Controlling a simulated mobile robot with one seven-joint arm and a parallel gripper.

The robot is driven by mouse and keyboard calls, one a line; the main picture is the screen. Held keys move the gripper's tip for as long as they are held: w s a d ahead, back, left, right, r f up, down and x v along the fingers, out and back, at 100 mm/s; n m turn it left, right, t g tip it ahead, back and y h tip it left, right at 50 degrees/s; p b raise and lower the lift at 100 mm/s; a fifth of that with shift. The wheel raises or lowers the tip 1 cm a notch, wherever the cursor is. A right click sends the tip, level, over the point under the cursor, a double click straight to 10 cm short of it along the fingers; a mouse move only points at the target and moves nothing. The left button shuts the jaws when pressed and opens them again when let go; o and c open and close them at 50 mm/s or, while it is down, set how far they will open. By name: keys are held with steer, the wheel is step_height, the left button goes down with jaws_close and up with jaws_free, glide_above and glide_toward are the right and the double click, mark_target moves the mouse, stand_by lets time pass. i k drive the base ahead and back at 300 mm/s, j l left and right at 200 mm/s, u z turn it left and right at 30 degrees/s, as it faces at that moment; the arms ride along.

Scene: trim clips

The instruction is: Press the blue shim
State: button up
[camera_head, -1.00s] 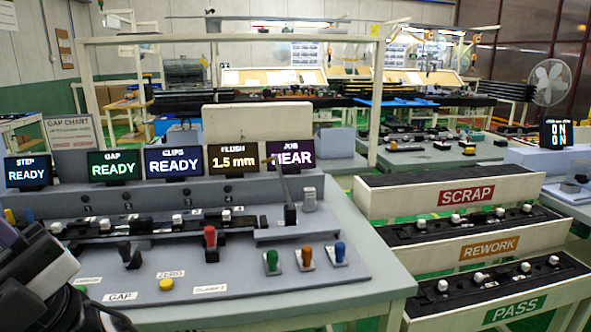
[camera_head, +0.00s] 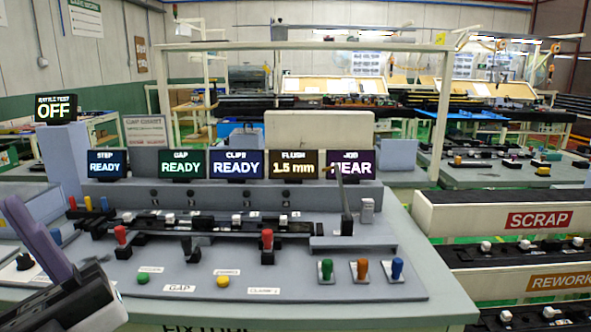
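The blue shim (camera_head: 397,268) stands upright in a small metal holder at the right front of the grey fixture panel (camera_head: 330,289). An orange shim (camera_head: 362,269) and a green shim (camera_head: 326,269) stand in like holders to its left. Part of my arm, purple and black, shows at the lower left. My gripper (camera_head: 98,310) seems to be its dark end at the bottom edge, far left of the blue shim and apart from it. Its fingers cannot be made out.
Red-topped levers (camera_head: 267,240) and a yellow button (camera_head: 223,281) sit left of the shims. A grey upright lever (camera_head: 346,212) stands behind them. The SCRAP bin (camera_head: 470,222) is to the right. Displays (camera_head: 237,165) line the panel's back.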

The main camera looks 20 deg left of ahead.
mark_target(393, 268)
steer(key=i+j+z, duration=0.15)
steer(key=j, duration=0.15)
steer(key=j+z, duration=0.15)
steer(key=i+j+z, duration=0.15)
steer(key=j, duration=0.3)
steer(key=i+j+z, duration=0.1)
steer(key=z, duration=0.65)
